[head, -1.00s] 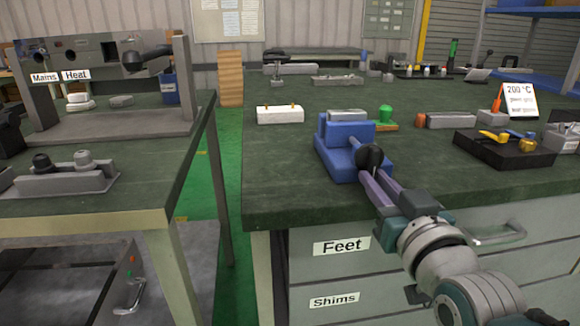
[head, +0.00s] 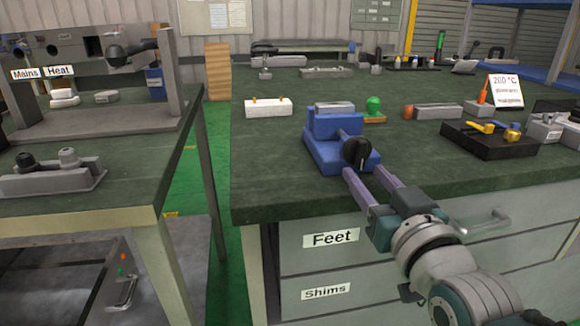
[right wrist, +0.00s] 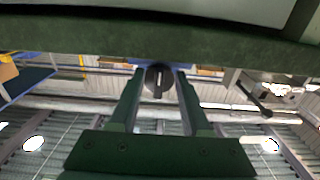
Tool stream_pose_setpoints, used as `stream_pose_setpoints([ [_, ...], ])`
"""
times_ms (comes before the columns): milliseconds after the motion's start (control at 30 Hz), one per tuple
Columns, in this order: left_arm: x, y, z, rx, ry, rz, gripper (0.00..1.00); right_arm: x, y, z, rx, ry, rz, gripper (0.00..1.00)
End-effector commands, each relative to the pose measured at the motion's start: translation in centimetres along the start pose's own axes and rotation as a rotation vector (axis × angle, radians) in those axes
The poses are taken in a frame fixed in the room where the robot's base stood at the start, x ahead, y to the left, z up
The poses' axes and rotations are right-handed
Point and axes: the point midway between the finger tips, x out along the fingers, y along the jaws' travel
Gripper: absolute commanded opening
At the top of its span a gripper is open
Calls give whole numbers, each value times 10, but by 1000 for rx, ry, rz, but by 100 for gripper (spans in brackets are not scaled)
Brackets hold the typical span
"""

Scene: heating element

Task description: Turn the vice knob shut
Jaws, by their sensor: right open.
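The blue vice (head: 325,147) stands at the front edge of the dark green bench, with a grey block (head: 334,107) at its jaws. Its round black knob (head: 357,152) faces the front and has a pale mark. My right gripper (head: 367,172) is open in front of the knob, its fingers pointing at it. In the right wrist view the knob (right wrist: 159,80) shows between the two fingertips, its mark upright. I cannot tell whether the fingers touch it. My left gripper is out of view.
A white block (head: 268,108), a green knob piece (head: 374,106) and a black tray (head: 488,140) stand on the right bench. Drawers labelled Feet (head: 333,238) and Shims lie below its edge. A second bench with a Mains and Heat panel is at left.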

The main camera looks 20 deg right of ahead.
Motion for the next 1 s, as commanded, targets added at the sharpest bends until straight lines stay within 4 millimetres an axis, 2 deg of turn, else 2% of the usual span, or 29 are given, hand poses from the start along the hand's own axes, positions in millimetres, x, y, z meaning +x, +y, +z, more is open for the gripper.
stream_pose_setpoints([
  [200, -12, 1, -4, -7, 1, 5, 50, -45, 0, -1, 1, -6, 0, 48],
  [400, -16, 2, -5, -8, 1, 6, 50, -76, 0, -1, 1, -3, 0, 48],
  [567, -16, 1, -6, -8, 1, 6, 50, -85, 0, -1, 1, 0, 0, 48],
  [1000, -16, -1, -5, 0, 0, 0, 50, -85, 0, -1, 1, 0, 0, 48],
])
